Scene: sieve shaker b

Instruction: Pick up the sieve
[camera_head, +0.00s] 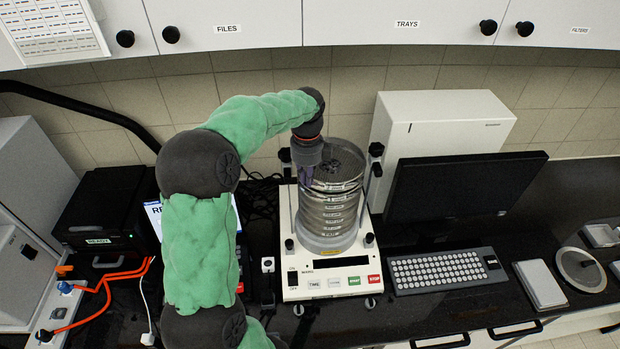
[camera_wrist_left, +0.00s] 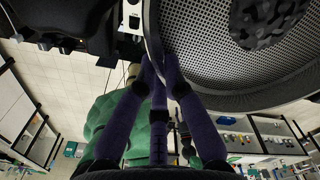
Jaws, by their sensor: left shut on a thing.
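A stack of round metal sieves (camera_head: 328,217) stands on the white sieve shaker (camera_head: 329,284). The top sieve (camera_head: 342,161) has a dark interior. My left gripper (camera_head: 307,178) reaches over from the left and is at the left rim of the top sieve. In the left wrist view its purple fingers (camera_wrist_left: 163,78) are shut on the sieve's rim, and the mesh (camera_wrist_left: 225,50) fills the upper right with a dark mottled patch on it. Whether the top sieve is clear of the stack cannot be told. My right gripper is not in view.
Black clamp knobs on rods (camera_head: 376,150) stand beside the stack. A monitor (camera_head: 455,185) and keyboard (camera_head: 441,270) are to the right. A white box (camera_head: 445,118) stands behind. Wall cabinets (camera_head: 400,22) hang above. Orange cables (camera_head: 105,285) lie at left.

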